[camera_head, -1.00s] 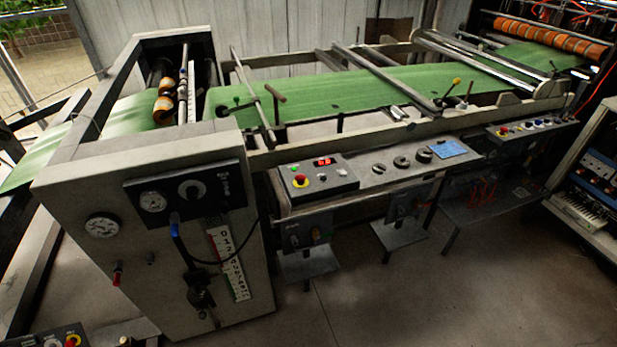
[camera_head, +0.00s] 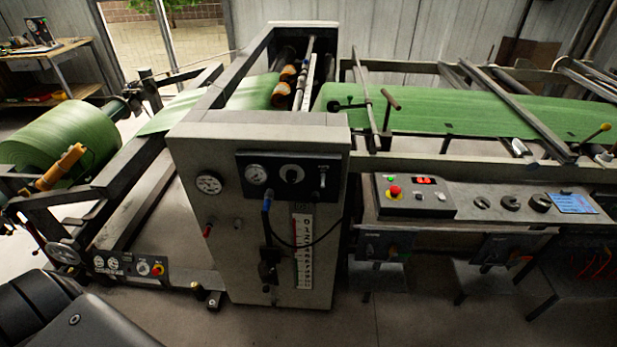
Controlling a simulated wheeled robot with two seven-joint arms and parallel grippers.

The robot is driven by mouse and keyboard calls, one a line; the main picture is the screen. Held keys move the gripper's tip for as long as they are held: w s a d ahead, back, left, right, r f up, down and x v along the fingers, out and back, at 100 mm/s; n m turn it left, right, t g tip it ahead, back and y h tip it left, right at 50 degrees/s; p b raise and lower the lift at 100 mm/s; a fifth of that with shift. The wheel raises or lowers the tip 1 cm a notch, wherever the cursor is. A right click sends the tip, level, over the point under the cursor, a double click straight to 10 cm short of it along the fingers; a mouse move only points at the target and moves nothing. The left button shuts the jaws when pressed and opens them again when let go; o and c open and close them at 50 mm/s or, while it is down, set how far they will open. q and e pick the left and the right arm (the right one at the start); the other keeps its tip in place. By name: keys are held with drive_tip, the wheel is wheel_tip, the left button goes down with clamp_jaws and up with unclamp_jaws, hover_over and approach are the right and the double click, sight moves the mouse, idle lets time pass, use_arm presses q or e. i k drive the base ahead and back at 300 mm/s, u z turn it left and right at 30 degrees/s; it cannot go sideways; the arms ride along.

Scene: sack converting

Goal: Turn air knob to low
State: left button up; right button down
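A round knob (camera_head: 292,174) sits on a black panel (camera_head: 325,192) on the front of the grey machine cabinet (camera_head: 215,146). It looks like the air knob, but its marks are too small to read. A small white gauge (camera_head: 256,174) is left of it on the same panel, and a small lever or switch (camera_head: 323,175) is right of it. Neither of my grippers is in view. A dark part at the lower left may be my arm.
A larger gauge (camera_head: 209,184) is on the cabinet's left side. A control box (camera_head: 411,197) with a red button is to the right. A green roll (camera_head: 62,140) and a low control panel (camera_head: 130,265) are at left. The floor before the cabinet looks clear.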

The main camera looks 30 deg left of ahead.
sight(291, 175)
drive_tip(key=u, duration=1.65)
drive_tip(key=k, duration=1)
drive_tip(key=z, duration=1.6)
drive_tip(key=i, duration=0.5)
drive_tip(key=u, duration=0.05)
